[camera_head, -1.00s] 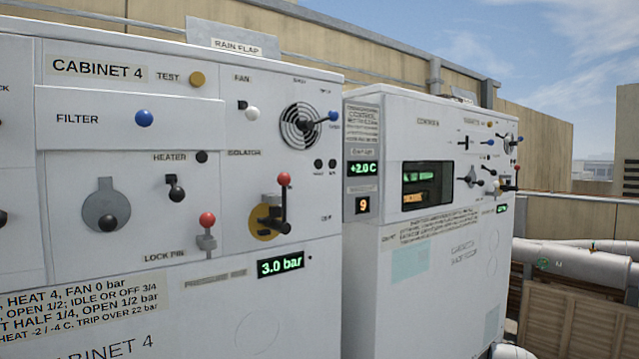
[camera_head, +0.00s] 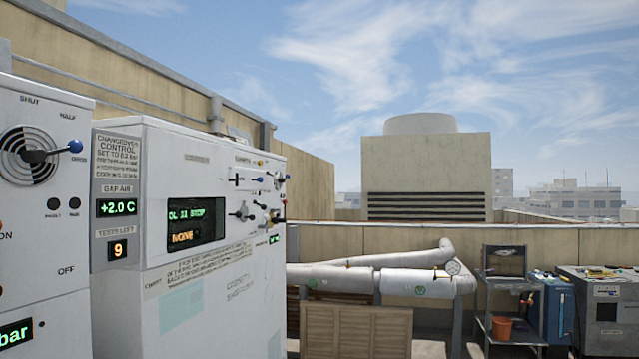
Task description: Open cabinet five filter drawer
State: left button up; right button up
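No label reading cabinet 5 and no filter drawer can be made out in view. The right end of a white cabinet (camera_head: 55,240) fills the left edge, with a round vent and blue-knobbed lever (camera_head: 52,152) pointing toward OPEN. It is the one labelled Cabinet 4 in the earlier frame. Right of it stands another white cabinet (camera_head: 235,320) with a dark screen (camera_head: 196,224) reading NONE on its lower line. Small levers and knobs (camera_head: 258,205) sit at its far end, too small and oblique to read. Neither of my grippers is in view.
A shelf cart (camera_head: 485,300) with an orange bucket (camera_head: 501,328), a blue case (camera_head: 556,310) and a grey unit (camera_head: 606,310) stand right.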

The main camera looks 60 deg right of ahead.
aim_at(250, 180)
jog(key=z, duration=1.45)
jog(key=i+l+u, duration=0.1)
jog(key=i+l, duration=1.1)
jog(key=i, duration=0.15)
jog(key=i+l+u, duration=0.15)
jog(key=i+l, duration=0.5)
jog(key=i+l+u, duration=0.1)
jog(key=i+l, duration=0.5)
jog(key=i+l+u, duration=0.1)
jog(key=i+l, duration=0.5)
jog(key=l, duration=0.25)
